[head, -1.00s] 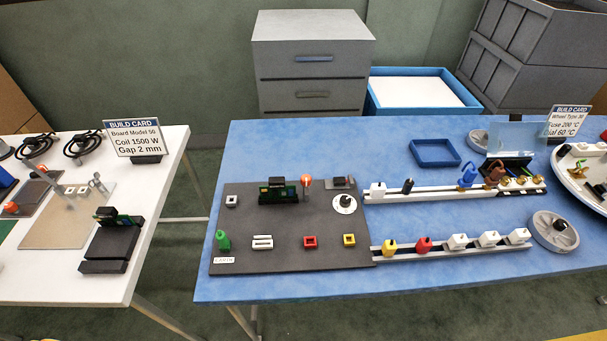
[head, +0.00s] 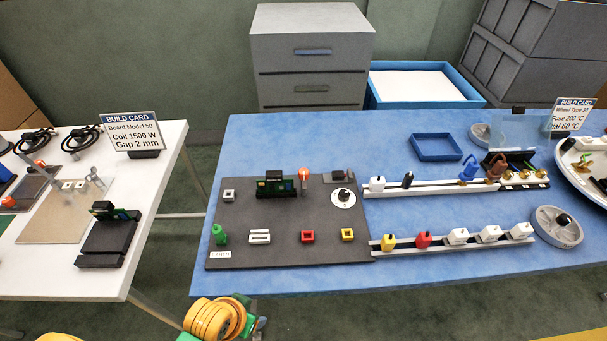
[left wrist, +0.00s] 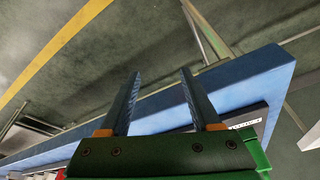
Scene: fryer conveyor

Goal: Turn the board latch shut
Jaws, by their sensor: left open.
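A green circuit board (head: 272,180) stands in a black holder on the dark panel (head: 275,218) of the blue table. Beside its right end is an upright post with an orange-red knob (head: 304,173), which looks like the board latch. Its exact turn is too small to tell. My left gripper (left wrist: 160,72) is open and empty in the left wrist view, with the blue table edge and floor behind its fingers. In the head view, only yellow and green parts of my left arm show at the bottom, in front of the table. My right gripper is not in view.
The panel also carries a white dial (head: 343,198), a green peg (head: 219,234) and several small square blocks. Two white rails (head: 440,190) with parts lie to the right. A white table (head: 50,275) stands at the left, across a gap.

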